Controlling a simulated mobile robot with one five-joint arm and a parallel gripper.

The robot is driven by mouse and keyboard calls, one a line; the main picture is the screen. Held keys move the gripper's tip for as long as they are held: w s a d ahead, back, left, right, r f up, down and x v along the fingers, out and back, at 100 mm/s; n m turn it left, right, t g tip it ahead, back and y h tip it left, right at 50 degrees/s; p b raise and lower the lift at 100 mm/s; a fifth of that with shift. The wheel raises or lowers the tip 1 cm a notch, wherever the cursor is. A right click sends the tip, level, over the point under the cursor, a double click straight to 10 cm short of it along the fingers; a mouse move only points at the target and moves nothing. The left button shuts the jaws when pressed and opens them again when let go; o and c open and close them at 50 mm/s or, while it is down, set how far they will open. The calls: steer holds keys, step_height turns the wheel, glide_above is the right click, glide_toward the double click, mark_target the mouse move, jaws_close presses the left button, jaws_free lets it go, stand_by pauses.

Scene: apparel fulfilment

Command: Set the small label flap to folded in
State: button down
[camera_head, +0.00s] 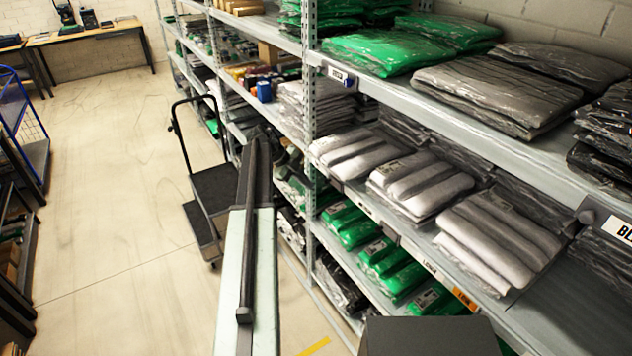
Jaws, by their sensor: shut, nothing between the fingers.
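Two hinged-looking label flaps stick out from the shelf edge. The other is a larger white label flap (618,231) at the right edge, lettered "BL" and cut off by the frame. I cannot tell for certain which one the task names. My arm reaches away from the bottom centre, and my gripper (284,153) is a small dark shape at its far end, shut and empty, below and left of the small flap and apart from it.
The metal rack (311,100) runs along the right with bagged garments, grey packs (420,187) and green packs (385,262). Its upright stands right of my gripper. A black trolley (213,190) stands left of my arm. The floor (110,200) farther left is open.

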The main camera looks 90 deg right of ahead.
steer(key=p+v, duration=0.4)
steer(key=v, duration=0.4)
steer(key=shift+d+p, duration=0.4)
steer(key=shift+d, duration=0.1)
